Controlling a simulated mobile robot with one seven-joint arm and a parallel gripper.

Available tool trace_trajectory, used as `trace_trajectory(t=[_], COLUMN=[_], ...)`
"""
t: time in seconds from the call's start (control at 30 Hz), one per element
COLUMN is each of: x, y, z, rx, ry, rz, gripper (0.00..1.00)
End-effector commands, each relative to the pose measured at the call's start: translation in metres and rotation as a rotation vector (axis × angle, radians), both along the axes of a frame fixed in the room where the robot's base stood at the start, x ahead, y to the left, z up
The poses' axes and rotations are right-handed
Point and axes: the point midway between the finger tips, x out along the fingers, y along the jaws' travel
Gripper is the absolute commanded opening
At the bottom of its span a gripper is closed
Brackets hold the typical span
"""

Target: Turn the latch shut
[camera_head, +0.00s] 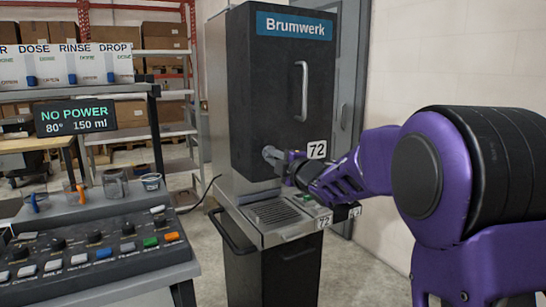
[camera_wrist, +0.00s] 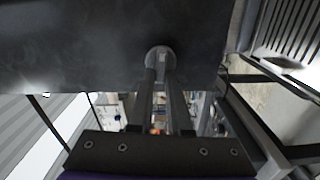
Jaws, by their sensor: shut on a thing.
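A dark dispenser (camera_head: 275,100) labelled Brumwerk stands in the middle of the head view. The latch (camera_head: 267,152) is a small grey round part low on its dark front; it also shows in the wrist view (camera_wrist: 160,52). My gripper (camera_head: 280,157) reaches in from the right and is shut on the latch. In the wrist view both fingers of my gripper (camera_wrist: 161,82) meet at the latch and hide part of it. How far the latch is turned I cannot tell.
A grated drip tray (camera_head: 272,212) lies below. A control console (camera_head: 95,250) stands at the left, under a NO POWER display (camera_head: 75,116). Floor between them is clear.

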Motion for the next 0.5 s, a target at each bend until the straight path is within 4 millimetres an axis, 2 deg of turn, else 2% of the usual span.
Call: trace_trajectory(t=[0.5], x=[0.0000], y=[0.0001], z=[-0.0014], rx=[-0.109], ry=[-0.073], rz=[0.000], gripper=[0.00])
